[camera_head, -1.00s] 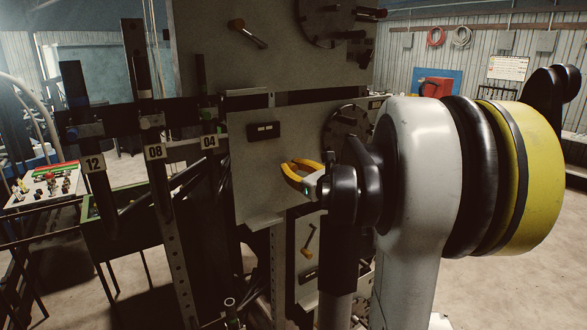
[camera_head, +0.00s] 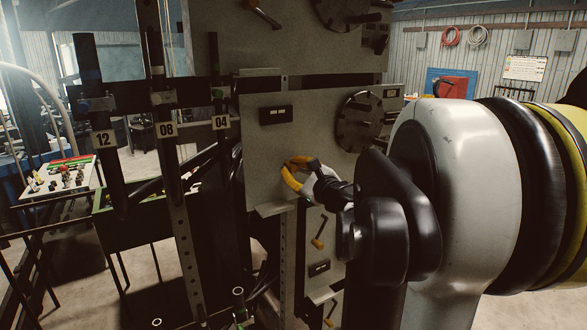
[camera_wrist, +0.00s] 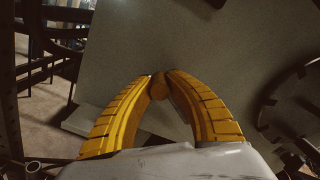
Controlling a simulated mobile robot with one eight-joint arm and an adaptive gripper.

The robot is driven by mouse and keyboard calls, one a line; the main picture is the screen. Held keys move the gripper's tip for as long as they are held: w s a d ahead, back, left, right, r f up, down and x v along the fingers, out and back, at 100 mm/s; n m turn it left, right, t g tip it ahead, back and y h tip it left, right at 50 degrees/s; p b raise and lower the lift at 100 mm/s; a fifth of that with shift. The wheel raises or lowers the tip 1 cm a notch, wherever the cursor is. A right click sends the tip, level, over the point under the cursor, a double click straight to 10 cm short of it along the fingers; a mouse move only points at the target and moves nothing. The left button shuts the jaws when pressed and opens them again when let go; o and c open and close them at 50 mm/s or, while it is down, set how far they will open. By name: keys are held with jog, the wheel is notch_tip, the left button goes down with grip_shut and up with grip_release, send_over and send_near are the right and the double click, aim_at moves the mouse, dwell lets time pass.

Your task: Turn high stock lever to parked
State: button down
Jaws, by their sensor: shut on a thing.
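My gripper (camera_head: 288,168) has yellow fingers and is at the middle grey panel (camera_head: 262,140), in front of its lower right part. In the wrist view, the fingertips (camera_wrist: 159,84) are closed around a brownish-orange lever knob (camera_wrist: 159,91). The rest of that lever is hidden by the fingers, so I cannot tell its angle. Another lever (camera_head: 262,12) with an orange knob is on the panel above. A third lever (camera_head: 320,232), also orange-tipped, is on the panel below. I cannot read the panel labels.
A dark round disc (camera_head: 360,122) is right of my gripper; its notched edge also shows in the wrist view (camera_wrist: 295,108). A table with small fittings (camera_head: 62,178) is farther left.

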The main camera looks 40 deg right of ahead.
jog(key=shift+f, duration=0.1)
dwell(0.3)
jog(key=c, duration=1.3)
grip_release()
jog(key=shift+a, duration=0.1)
jog(key=v, duration=1.2)
